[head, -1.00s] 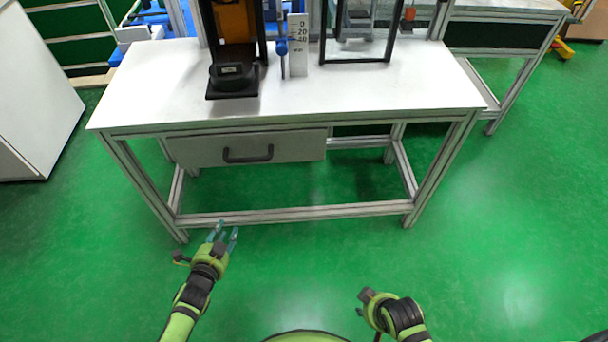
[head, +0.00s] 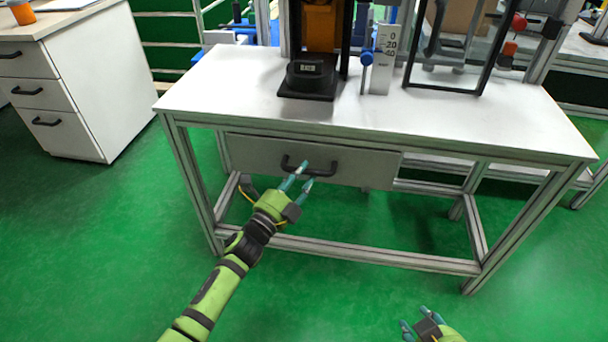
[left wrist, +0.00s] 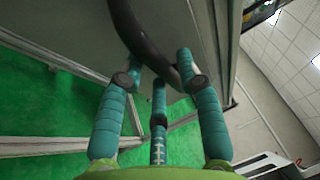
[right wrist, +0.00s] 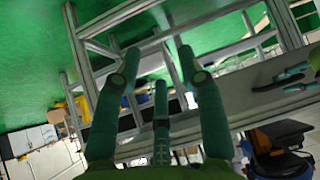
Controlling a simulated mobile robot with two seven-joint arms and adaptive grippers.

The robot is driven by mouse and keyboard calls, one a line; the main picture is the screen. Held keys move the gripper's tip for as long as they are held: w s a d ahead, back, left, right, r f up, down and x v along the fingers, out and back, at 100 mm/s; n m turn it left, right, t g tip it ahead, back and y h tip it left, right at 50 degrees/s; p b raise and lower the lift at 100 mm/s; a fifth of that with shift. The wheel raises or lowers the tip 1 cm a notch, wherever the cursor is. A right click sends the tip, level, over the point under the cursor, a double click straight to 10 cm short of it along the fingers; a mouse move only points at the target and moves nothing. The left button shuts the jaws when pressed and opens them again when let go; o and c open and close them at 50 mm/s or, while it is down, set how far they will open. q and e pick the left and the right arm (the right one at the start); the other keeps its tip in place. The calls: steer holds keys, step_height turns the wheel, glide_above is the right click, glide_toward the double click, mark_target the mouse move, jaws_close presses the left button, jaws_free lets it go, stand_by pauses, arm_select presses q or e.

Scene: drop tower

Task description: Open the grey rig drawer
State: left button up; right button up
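The grey rig drawer (head: 362,169) hangs under the white-topped bench, its front beneath the tabletop edge; it looks closed. Its black bar handle (head: 325,172) is on the front. My left gripper (head: 309,172) is at the handle, fingers apart. In the left wrist view, the handle (left wrist: 140,40) runs between the spread fingertips, close to the right one; I cannot tell whether they touch. My right gripper (head: 414,317) is low at the bottom right, away from the drawer. It is open and empty in the right wrist view (right wrist: 158,50).
The bench top (head: 220,90) carries a black-and-orange rig, a scale plate (head: 383,60) and a framed panel. A metal crossbar (head: 350,253) runs low under the drawer. A white cabinet (head: 95,75) stands at the left. Green floor in front is clear.

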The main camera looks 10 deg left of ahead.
arm_select(q)
steer(key=shift+w+d+r, duration=0.1)
steer(key=shift+w+d, duration=0.15)
steer(key=shift+w, duration=0.3)
jaws_close()
arm_select(e)
steer(key=shift+w+a+r+t, duration=0.3)
steer(key=shift+w+r+t, duration=0.2)
steer(key=shift+w, duration=0.1)
arm_select(q)
steer(key=shift+s, duration=0.1)
arm_select(e)
steer(key=shift+s, duration=0.15)
